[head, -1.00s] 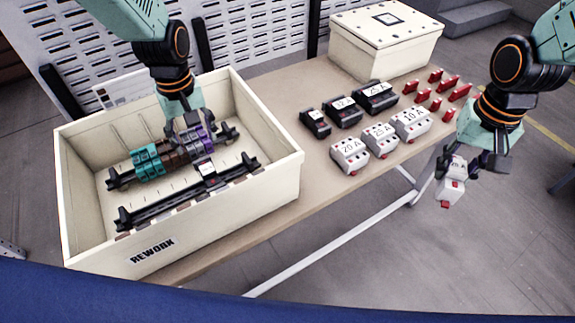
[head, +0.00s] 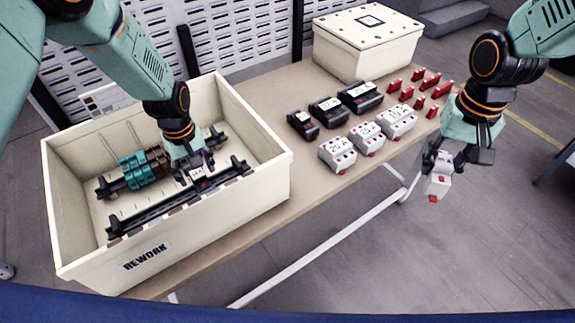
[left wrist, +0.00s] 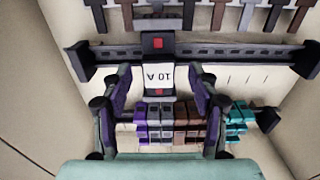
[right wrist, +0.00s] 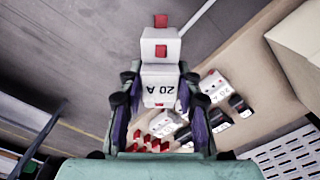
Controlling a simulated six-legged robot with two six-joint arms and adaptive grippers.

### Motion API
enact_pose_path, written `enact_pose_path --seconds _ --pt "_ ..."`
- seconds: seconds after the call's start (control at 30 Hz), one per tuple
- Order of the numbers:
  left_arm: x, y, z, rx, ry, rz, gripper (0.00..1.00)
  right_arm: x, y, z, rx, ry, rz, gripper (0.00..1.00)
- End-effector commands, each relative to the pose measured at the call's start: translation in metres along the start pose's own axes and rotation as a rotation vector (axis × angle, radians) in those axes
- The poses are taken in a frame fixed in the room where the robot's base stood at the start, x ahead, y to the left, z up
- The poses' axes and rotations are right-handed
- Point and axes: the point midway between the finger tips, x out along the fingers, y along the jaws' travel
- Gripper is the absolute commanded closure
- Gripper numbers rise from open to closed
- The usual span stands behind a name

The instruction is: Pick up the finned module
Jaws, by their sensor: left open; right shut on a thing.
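No module is clearly finned; I cannot tell which one the task names. My left gripper (head: 197,164) is open inside the bin. In the left wrist view its fingers (left wrist: 160,85) stand either side of a white-and-black 10 A module (left wrist: 160,76) with a red patch, seated on the near rail (left wrist: 225,52). I cannot tell if they touch it. Teal, brown, grey and purple modules sit on the other rail; the teal ones (head: 137,170) show in the head view. My right gripper (head: 449,158) is shut on a white 20 A module (right wrist: 160,85) with red parts, beyond the table edge.
The cream REWORK bin (head: 225,210) has high walls around both rails. On the table (head: 265,90) stand black modules (head: 327,110), white modules (head: 338,153) and several small red parts (head: 420,102). A lidded cream box (head: 366,50) is at the back.

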Motion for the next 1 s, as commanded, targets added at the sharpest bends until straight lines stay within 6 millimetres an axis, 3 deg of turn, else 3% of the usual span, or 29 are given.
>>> enact_pose_path --seconds 0.13,0.4,1.0 --pt "0.0149 -0.0002 0.0006 0.000 -0.001 0.000 0.40 -0.0008 0.0000 -0.0001 0.000 0.001 0.000 1.00" --pt "0.0170 -0.0001 0.0004 0.000 0.000 0.000 0.40 -0.0007 0.0000 -0.0001 0.000 0.001 0.000 1.00" --pt "0.0171 -0.0002 0.0002 0.000 0.001 0.001 0.91 -0.0006 0.0000 -0.0001 0.000 0.001 0.000 1.00"
